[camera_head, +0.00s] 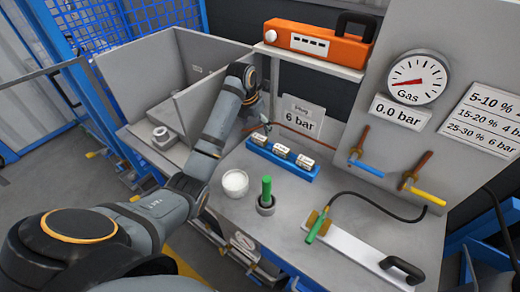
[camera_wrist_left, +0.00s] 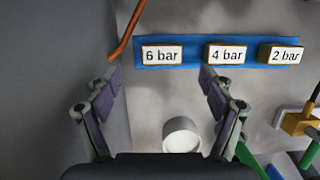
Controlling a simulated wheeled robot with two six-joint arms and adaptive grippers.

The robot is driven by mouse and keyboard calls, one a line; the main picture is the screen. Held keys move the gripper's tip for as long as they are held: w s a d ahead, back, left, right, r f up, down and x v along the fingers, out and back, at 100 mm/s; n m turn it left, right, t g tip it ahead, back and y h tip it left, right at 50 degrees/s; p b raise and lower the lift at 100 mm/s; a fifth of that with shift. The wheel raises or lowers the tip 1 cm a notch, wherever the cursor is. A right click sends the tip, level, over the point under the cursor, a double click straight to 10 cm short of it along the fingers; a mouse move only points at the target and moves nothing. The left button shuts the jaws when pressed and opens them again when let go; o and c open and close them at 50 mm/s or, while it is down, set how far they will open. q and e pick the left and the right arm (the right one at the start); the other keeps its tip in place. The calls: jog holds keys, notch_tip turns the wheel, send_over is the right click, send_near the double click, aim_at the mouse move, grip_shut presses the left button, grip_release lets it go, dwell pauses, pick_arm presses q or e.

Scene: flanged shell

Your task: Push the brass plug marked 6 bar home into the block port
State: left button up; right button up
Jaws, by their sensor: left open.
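The plug marked 6 bar (camera_wrist_left: 162,55) sits at the left end of a blue rack (camera_wrist_left: 195,66), beside the 4 bar (camera_wrist_left: 227,54) and 2 bar (camera_wrist_left: 286,54) plugs. In the head view it is the leftmost labelled piece (camera_head: 259,139) on the rack. Mostly the white labels with brownish edges show. My left gripper (camera_wrist_left: 160,80) is open and empty, its fingers spread on either side of the 6 bar label's position in the picture; contact cannot be told. In the head view it hangs just behind the rack's left end (camera_head: 265,125). A grey block with a round raised opening (camera_head: 162,137) stands in the left bay.
A copper-coloured pipe (camera_head: 308,138) runs behind the rack. The gauge panel (camera_head: 417,78) rises at the right.

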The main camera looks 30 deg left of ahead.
aim_at(259, 137)
pick_arm(q)
jog(key=shift+x, duration=0.8)
jog(key=shift+r, duration=0.15)
jog(key=shift+s+f, duration=0.1)
jog(key=shift+f, duration=0.15)
jog(key=p+x, duration=0.1)
jog(key=x, duration=0.3)
jog(key=shift+d+f, duration=0.15)
jog(key=shift+f, duration=0.15)
jog(key=shift+r, duration=0.1)
jog(key=c, duration=1.3)
pick_arm(e)
jog(key=shift+w, duration=0.35)
